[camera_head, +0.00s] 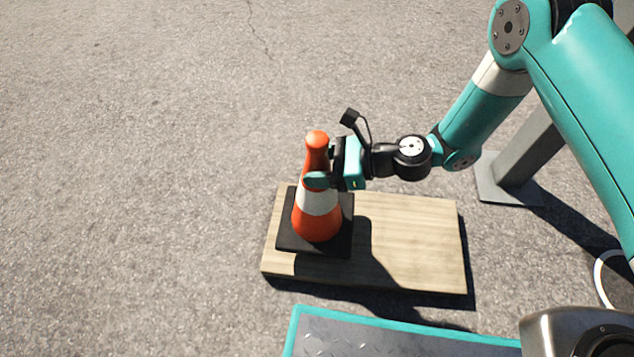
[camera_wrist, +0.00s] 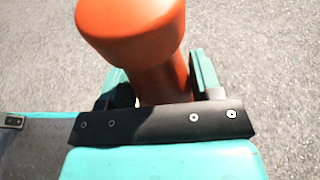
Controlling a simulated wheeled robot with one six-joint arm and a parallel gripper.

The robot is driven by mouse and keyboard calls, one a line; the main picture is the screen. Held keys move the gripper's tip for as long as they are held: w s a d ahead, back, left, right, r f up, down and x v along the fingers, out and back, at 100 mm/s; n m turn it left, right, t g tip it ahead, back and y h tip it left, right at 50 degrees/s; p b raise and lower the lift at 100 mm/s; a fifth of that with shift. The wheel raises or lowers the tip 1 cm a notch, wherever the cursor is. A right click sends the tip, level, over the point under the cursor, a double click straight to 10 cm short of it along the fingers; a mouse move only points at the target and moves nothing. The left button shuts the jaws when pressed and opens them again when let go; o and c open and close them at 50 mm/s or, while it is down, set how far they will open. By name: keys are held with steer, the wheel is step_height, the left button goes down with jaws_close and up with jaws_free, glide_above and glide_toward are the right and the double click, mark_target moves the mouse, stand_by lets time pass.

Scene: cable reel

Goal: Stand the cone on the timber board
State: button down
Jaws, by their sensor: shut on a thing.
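The orange and white cone (camera_head: 317,222) with a black square base stands upright over the left part of the timber board (camera_head: 412,240) in the head view. Its base appears to rest on the board, though I cannot tell for certain whether a small gap is left beneath it. My gripper (camera_head: 318,180) is shut on the cone's upper body, reaching in from the right. In the wrist view the cone's orange top (camera_wrist: 130,30) rises between the two teal fingers (camera_wrist: 160,82). The cone's lower part and the board are hidden there.
A grey plate with a teal edge (camera_head: 400,340) lies at the bottom of the head view, in front of the board. A grey post on a flat foot (camera_head: 510,185) stands right of the board. The right part of the board is bare. Open asphalt lies to the left and behind.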

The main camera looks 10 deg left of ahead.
step_height(320, 180, down, 4)
steer(key=shift+f+b, duration=0.15)
steer(key=shift+b, duration=1)
steer(key=shift+c, duration=1.4)
jaws_free()
